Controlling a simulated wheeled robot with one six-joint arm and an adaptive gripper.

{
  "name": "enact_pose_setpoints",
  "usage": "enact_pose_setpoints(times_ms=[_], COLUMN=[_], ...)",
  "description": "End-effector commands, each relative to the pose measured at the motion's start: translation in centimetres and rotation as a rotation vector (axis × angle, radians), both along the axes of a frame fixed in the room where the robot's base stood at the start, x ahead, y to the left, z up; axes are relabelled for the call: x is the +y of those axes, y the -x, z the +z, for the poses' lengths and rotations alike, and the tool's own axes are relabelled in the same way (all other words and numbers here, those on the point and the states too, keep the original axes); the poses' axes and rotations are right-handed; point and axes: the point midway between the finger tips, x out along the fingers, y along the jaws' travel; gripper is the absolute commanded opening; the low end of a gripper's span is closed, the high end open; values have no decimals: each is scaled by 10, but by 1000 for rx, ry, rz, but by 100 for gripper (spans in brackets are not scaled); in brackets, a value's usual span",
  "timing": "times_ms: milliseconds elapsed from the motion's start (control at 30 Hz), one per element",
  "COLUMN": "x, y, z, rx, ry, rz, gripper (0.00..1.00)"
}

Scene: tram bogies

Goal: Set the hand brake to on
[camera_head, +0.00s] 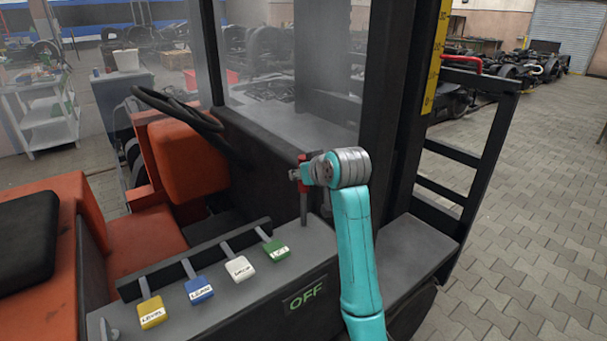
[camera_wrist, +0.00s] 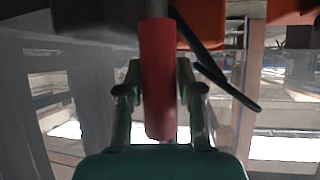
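The hand brake is an upright lever with a red grip (camera_head: 303,172) at the far end of the grey side console (camera_head: 235,285). Its dark shaft runs down to the console. My gripper (camera_head: 298,175) is at the red grip. In the wrist view, the red grip (camera_wrist: 158,85) stands between the two fingers of my gripper (camera_wrist: 159,72), one close on each side. Whether both fingers touch it is not clear. A dark panel on the console's side shows "OFF" (camera_head: 305,297) in green letters.
Yellow (camera_head: 152,312), blue (camera_head: 199,290), white (camera_head: 239,268) and green (camera_head: 275,250) labelled levers stand in a row on the console. A black steering wheel (camera_head: 178,108) and orange seat (camera_head: 188,160) are left. A dark mast (camera_head: 395,110) stands behind my arm. Open paving (camera_head: 530,210) lies right.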

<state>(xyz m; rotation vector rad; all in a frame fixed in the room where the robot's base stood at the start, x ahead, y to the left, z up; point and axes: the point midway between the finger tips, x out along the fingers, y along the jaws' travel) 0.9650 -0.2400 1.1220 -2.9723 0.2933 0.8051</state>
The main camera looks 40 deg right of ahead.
Motion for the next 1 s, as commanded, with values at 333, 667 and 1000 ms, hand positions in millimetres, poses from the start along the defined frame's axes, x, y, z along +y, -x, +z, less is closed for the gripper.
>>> enact_pose_setpoints(times_ms=[333,667,1000], x=[0,6,17], y=[1,32,85], z=[0,20,51], rx=[1,-3,-2], ry=[0,2,1], rz=[0,-2,-1], gripper=[58,58,58])
